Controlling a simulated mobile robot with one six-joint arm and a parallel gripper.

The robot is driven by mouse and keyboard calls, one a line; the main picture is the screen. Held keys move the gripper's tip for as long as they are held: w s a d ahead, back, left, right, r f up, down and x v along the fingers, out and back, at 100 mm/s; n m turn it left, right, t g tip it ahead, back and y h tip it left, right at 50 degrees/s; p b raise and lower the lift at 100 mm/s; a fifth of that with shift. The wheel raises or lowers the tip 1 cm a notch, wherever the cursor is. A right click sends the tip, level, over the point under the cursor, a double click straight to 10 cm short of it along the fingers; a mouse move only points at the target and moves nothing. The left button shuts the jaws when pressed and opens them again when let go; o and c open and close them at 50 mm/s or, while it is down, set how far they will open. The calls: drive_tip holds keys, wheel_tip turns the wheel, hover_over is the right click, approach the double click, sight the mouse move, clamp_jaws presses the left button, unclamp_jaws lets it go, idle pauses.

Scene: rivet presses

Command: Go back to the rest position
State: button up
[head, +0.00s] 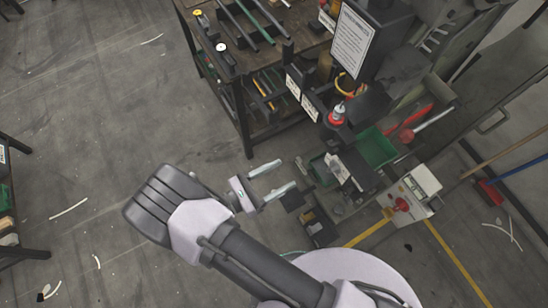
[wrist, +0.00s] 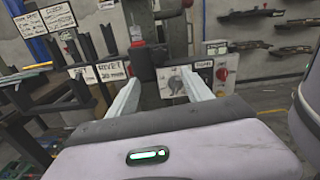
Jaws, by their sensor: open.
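My gripper (head: 277,179) is open and empty in the head view, with its two light fingers apart and pointing right toward the rivet press. In the wrist view my gripper (wrist: 160,88) also shows nothing between its fingers. The rivet press (head: 350,160) stands just right of the fingertips in the head view, and it fills the middle of the wrist view behind the fingers. My arm reaches up from the bottom of the head view, bent at the elbow.
A workbench (head: 240,105) with bars and tools stands above the gripper in the head view. A green bin (head: 377,148) and a control box with a red button (head: 401,205) sit by the press. Open grey floor (head: 100,110) lies to the left.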

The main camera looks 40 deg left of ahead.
drive_tip(key=shift+v, duration=0.8)
